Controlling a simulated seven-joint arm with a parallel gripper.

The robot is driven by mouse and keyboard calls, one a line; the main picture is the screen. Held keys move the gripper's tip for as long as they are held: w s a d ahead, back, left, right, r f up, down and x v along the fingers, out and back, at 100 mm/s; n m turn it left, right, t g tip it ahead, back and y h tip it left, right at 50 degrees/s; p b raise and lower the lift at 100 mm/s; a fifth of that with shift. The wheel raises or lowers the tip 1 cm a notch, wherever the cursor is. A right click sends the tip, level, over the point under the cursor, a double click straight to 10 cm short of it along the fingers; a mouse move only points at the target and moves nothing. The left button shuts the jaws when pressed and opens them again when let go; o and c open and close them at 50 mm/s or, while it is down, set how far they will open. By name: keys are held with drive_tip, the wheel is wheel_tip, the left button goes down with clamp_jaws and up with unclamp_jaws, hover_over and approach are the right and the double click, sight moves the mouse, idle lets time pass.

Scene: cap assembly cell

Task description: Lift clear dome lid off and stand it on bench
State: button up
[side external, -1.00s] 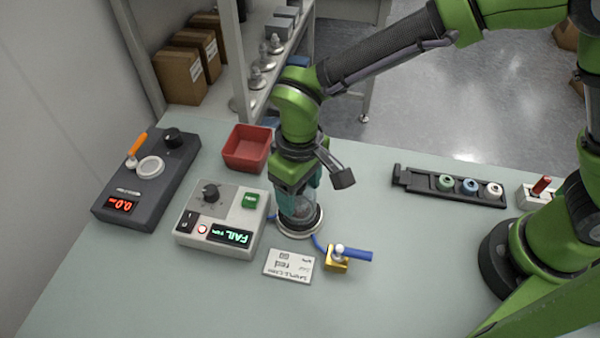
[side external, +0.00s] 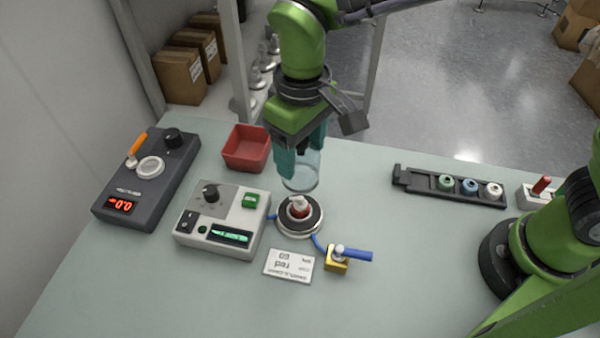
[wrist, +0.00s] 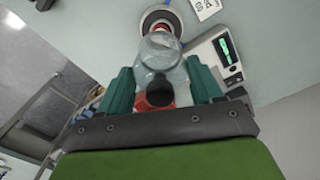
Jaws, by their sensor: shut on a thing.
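The clear dome lid (side external: 301,172) hangs in the air below my gripper (side external: 301,155), which is shut on it with teal fingers. The lid is above and apart from the round base (side external: 299,226), a dark disc with a pale rim. A small capped piece, white on top and red below (side external: 299,207), stands uncovered on that base. In the wrist view the lid (wrist: 160,55) sits between the two fingers, with a dark knob toward me, and the base (wrist: 160,19) shows beyond it.
A grey tester (side external: 222,222) stands left of the base, and a dark scale-like box (side external: 148,180) farther left. A red bin (side external: 246,148) is behind. A card (side external: 289,266) and a blue-handled valve (side external: 345,256) lie in front. Bench right of the base is clear up to a black rack (side external: 450,187).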

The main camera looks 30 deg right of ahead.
drive_tip(key=s+d+f+m, duration=0.3)
drive_tip(key=s+d+f, duration=0.2)
drive_tip(key=d, duration=0.3)
drive_tip(key=shift+d+f+m, duration=0.35)
drive_tip(key=shift+f+m, duration=0.05)
drive_tip(key=shift+f, duration=0.3)
drive_tip(key=shift+f, duration=0.1)
drive_tip(key=shift+f, duration=0.8)
drive_tip(key=shift+f, duration=0.15)
drive_tip(key=shift+f, duration=0.35)
drive_tip(key=shift+f, duration=0.15)
drive_tip(key=shift+f, duration=0.65)
